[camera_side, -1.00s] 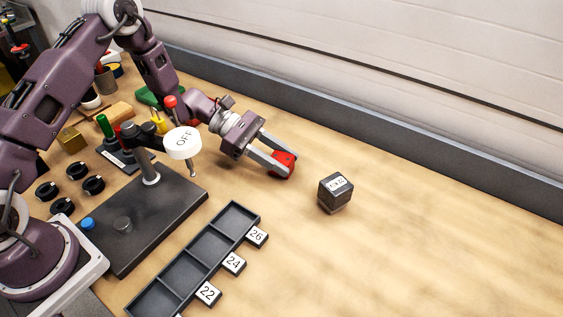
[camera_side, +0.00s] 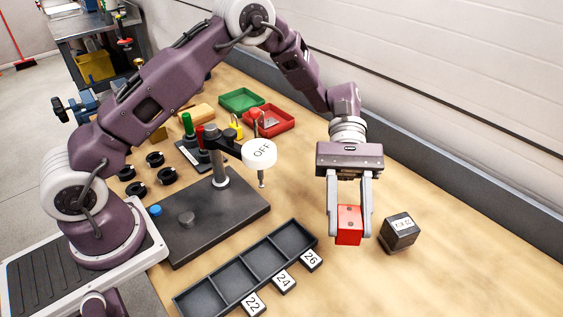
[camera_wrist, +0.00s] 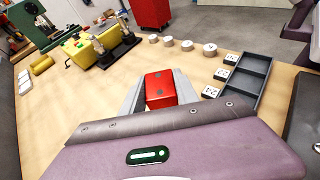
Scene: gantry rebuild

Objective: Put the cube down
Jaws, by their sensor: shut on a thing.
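My gripper (camera_side: 349,222) is shut on a red cube (camera_side: 349,225), with one grey finger on each side of it. The fingers point down in the side view. The cube looks upright there, to the left of a dark block with a white label (camera_side: 399,232), with a gap between them. I cannot tell whether the cube's underside touches the table. In the wrist view, the red cube (camera_wrist: 160,89) sits between the fingers of my gripper (camera_wrist: 160,95), with dark dots on its faces.
A black tray with numbered compartments (camera_side: 232,273) lies to the left, nearer the camera. Red (camera_side: 284,123) and green (camera_side: 241,100) bins stand behind. The wooden table right of the block is clear.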

